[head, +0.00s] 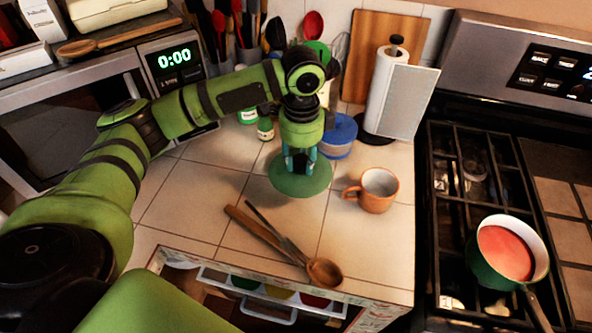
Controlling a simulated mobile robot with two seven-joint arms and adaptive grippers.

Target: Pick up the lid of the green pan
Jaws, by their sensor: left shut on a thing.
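The green lid (287,186) is a round disc over the tiled counter, in the middle of the head view. My left gripper (300,168) points down and is shut on the lid at its top centre; the fingers hide the part they grip. I cannot tell whether the lid touches the counter or hangs just above it. The green pan (483,268) stands uncovered on the stove at the right, with something red inside and its handle toward the front. My right gripper is not in view.
An orange-brown mug (379,191) stands just right of the lid. Wooden utensils (270,241) lie in front, near an open drawer (272,292). A blue container (338,137), small jars and a paper towel roll (390,90) stand behind. The counter left of the lid is clear.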

